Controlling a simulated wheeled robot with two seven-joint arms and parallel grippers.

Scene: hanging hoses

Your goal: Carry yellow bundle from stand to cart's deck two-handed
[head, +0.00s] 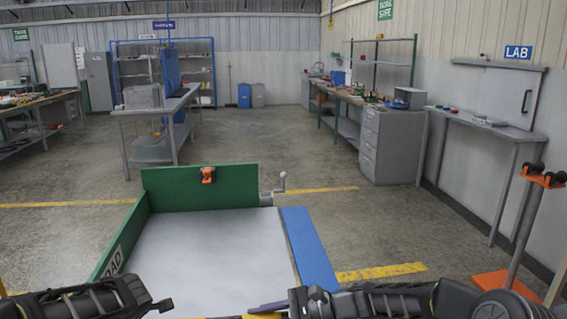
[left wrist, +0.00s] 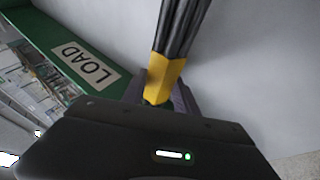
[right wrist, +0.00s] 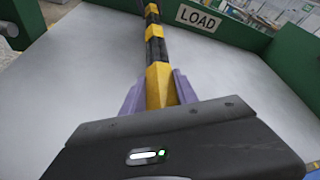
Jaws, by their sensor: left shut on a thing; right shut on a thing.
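The yellow bundle is a set of black hoses with yellow bands. In the left wrist view the bundle (left wrist: 165,78) runs up from my left gripper (left wrist: 158,97), whose jaws are shut on a yellow band. In the right wrist view the bundle (right wrist: 153,50) runs away from my right gripper (right wrist: 160,92), also shut on a yellow part. The cart's deck (head: 215,245) is a grey plate with green walls. Both wrist views show the deck behind the bundle; whether they touch I cannot tell. In the head view most of the bundle is hidden below the frame.
A post with orange hooks (head: 541,177), probably the stand, is at the right. A blue strip (head: 303,247) edges the deck. The cart's far green wall (head: 200,188) carries an orange clip (head: 208,175). Benches stand farther back; floor beyond the cart is clear.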

